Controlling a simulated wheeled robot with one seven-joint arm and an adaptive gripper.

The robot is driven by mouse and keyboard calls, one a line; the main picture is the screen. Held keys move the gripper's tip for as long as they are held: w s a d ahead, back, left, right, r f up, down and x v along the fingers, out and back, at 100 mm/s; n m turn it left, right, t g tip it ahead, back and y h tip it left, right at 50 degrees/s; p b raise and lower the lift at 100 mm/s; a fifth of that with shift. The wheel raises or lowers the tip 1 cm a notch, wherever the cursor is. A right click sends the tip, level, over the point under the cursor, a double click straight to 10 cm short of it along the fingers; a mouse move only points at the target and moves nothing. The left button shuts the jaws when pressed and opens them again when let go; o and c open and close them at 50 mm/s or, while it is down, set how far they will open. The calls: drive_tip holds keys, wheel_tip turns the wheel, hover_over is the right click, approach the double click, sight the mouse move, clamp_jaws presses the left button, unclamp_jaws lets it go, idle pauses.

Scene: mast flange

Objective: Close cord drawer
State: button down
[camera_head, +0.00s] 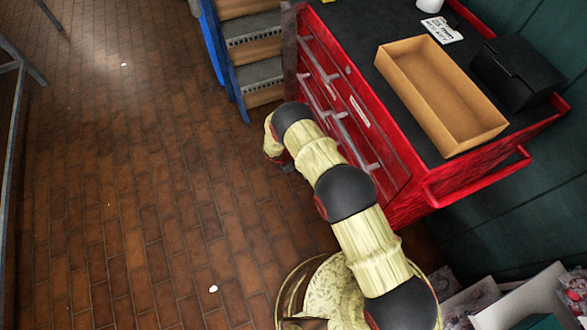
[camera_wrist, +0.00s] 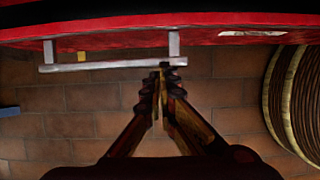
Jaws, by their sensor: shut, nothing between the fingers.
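A red tool cabinet (camera_head: 400,160) stands at the upper right of the head view, with several drawers and grey bar handles (camera_head: 320,62) on its front. I cannot tell which one is the cord drawer, or how far any drawer stands out. In the wrist view a red drawer front (camera_wrist: 215,37) crosses the top, with a grey bar handle (camera_wrist: 112,65) below it. My gripper (camera_wrist: 163,72) is shut and empty, its tips at the right end of that handle. Whether they touch it is unclear. In the head view my arm hides part of the drawers, and the gripper is mostly hidden.
An open cardboard box (camera_head: 440,95), a black box (camera_head: 517,72) and a white card (camera_head: 442,29) lie on the cabinet top. Blue-sided steps (camera_head: 250,50) stand beyond the cabinet. Boxes (camera_head: 530,305) lie at the lower right.

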drive_tip(key=shift+w+d+r+b, duration=0.1)
drive_tip(key=shift+w+d+b, duration=0.25)
drive_tip(key=shift+d, duration=0.55)
drive_tip(key=shift+w+d+r+b, duration=0.15)
drive_tip(key=shift+w+d, duration=0.25)
drive_tip(key=shift+d, duration=0.45)
drive_tip(key=shift+f, duration=0.1)
drive_tip(key=shift+d, duration=0.15)
drive_tip(key=shift+w+d, duration=0.25)
drive_tip(key=shift+d, duration=0.3)
drive_tip(key=shift+w+d, duration=0.25)
drive_tip(key=shift+d, duration=0.3)
drive_tip(key=shift+a, duration=0.1)
